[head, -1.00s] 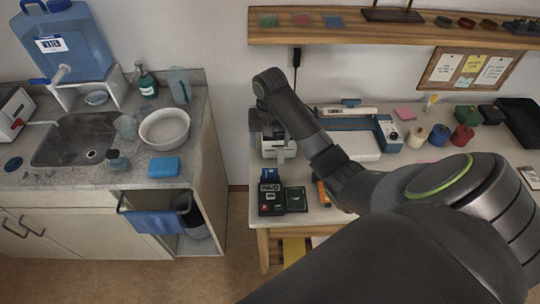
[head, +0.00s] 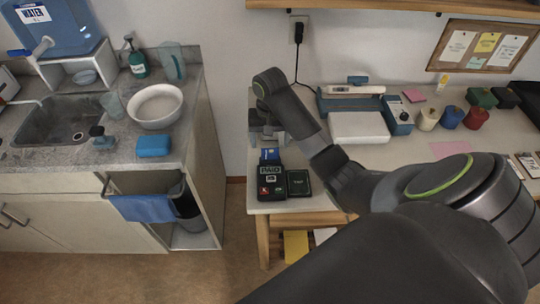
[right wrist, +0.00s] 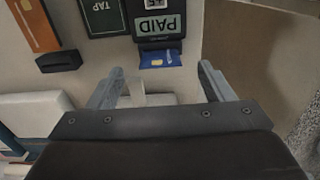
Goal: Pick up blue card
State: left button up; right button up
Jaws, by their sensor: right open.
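The blue card (head: 269,155) sticks out of the end of a black card terminal (head: 271,182) whose screen reads PAID. In the right wrist view the card (right wrist: 160,59) lies flat at the terminal's (right wrist: 158,22) near end, its outer edge free. My right gripper (right wrist: 160,72) is open, and the card is roughly centred between its fingertips, seemingly just beyond them. Nothing is between the fingers. My left gripper is not in view.
A dark green TAP box (head: 299,183) lies right beside the terminal. An orange item (right wrist: 34,22) and a small black block (right wrist: 59,61) lie near it. A white-lidded case (head: 359,127) is further back. The table's left edge is close, with open floor beyond.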

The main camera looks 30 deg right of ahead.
aim_at(270, 152)
jog(key=shift+f+b, duration=0.95)
jog(key=shift+f, duration=0.35)
jog(key=f, duration=0.2)
jog(key=f+b, duration=0.1)
jog(key=f, duration=0.1)
jog(key=shift+w+d+f, duration=0.1)
jog(key=shift+w+d, duration=0.05)
jog(key=shift+w, duration=0.1)
jog(key=shift+c, duration=0.3)
jog(key=c, duration=1.1)
jog(key=shift+o, duration=0.2)
